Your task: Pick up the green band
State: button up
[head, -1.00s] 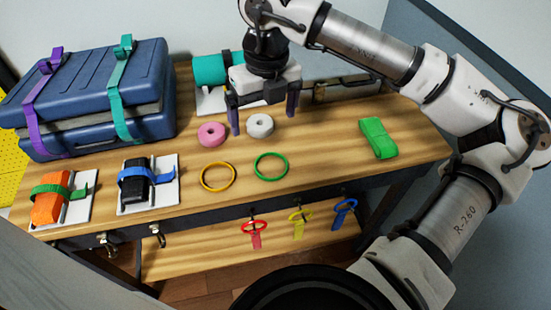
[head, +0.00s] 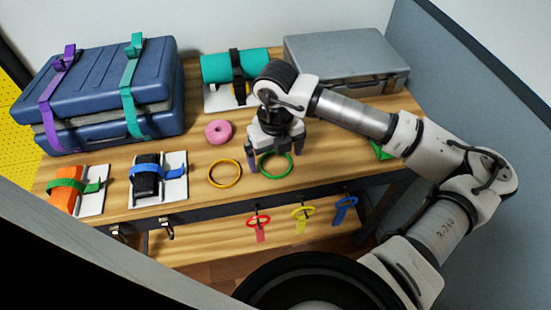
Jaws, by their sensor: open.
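The green band (head: 275,178) is a thin ring lying flat on the wooden bench, right of a matching yellow ring (head: 224,186). My gripper (head: 275,155) is open and empty, pointing down over the green band. One finger shows at the band's left side and the other near its upper right. The gripper covers part of the band's far side. I cannot tell how high the fingertips are above the bench or whether they touch the band.
A pink roll (head: 218,132) sits behind the yellow ring. A green folded strap (head: 381,150) is partly hidden by my arm. A blue case (head: 95,95) stands left, a grey case (head: 345,62) at the back right. Small tags hang below the front edge.

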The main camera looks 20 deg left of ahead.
jog(key=shift+f, duration=0.7)
jog(key=c, duration=1.1)
jog(key=shift+o, duration=0.2)
jog(key=shift+r, duration=0.1)
